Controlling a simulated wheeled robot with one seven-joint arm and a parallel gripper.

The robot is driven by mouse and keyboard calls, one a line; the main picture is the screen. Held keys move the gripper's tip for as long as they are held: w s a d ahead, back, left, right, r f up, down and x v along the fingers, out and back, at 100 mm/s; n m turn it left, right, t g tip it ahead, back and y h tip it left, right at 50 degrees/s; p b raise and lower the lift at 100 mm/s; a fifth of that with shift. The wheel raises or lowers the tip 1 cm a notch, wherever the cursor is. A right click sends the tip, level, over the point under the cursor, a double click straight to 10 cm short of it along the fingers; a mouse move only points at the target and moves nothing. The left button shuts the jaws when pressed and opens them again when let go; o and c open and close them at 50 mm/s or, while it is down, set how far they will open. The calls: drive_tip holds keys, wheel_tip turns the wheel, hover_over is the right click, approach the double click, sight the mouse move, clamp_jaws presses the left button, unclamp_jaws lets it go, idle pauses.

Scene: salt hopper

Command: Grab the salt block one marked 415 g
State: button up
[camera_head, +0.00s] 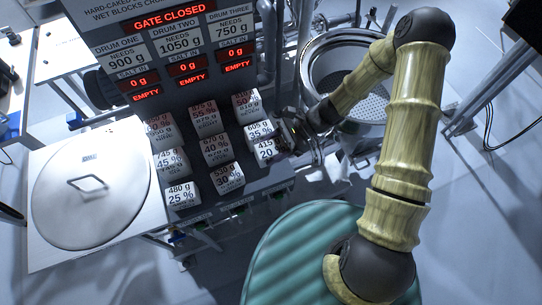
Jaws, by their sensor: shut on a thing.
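The salt block marked 415 g (265,149) is a white block with dark print, at the right end of a row on the grey sloped rack below the sign. My gripper (284,139) reaches it from the right and is shut on it. The block still sits in line with its neighbours, and I cannot tell whether it is lifted. My fingers are small and dark here, and the block's right side is partly hidden by them.
Other white blocks stand close by, including 605 g (258,129) just above and 530 g (228,178) to the lower left. A sign (165,45) reads "GATE CLOSED". A metal drum (350,45) stands behind my arm. A round lid (90,190) lies left.

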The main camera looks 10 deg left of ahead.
drive_tip(key=shift+r, duration=1.15)
